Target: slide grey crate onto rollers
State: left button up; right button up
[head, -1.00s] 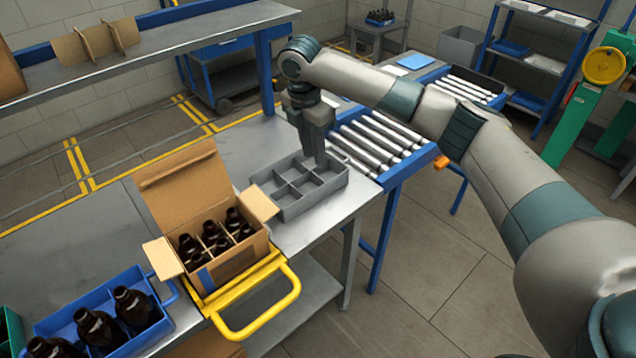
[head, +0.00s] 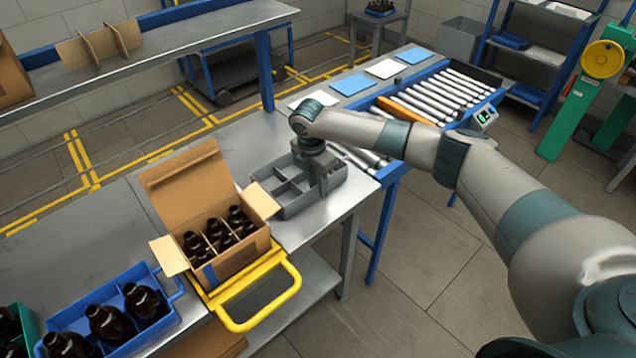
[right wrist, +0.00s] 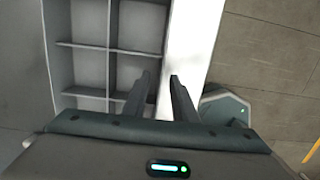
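The grey crate (head: 285,205), divided into empty compartments, sits on the metal bench near its right end. The rollers (head: 452,82) run in a blue-framed conveyor beyond that end; my right arm hides part of them. My right gripper (head: 324,188) is down at the crate's right side. In the right wrist view, the crate (right wrist: 88,44) shows its dividers, and the two fingers of my right gripper (right wrist: 162,78) stand apart with the crate's side wall between them. One finger is over a compartment, the other outside. Contact with the wall is unclear. My left gripper is out of view.
A cardboard box (head: 233,262) of amber bottles stands left of the crate, by a yellow handle (head: 262,322). A blue crate (head: 165,325) of bottles is at lower left. Blue and white sheets (head: 352,85) lie beside the rollers. The bench behind the crate is clear.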

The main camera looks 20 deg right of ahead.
jog(key=shift+f, duration=0.15)
grip_shut()
jog(key=shift+d, duration=0.1)
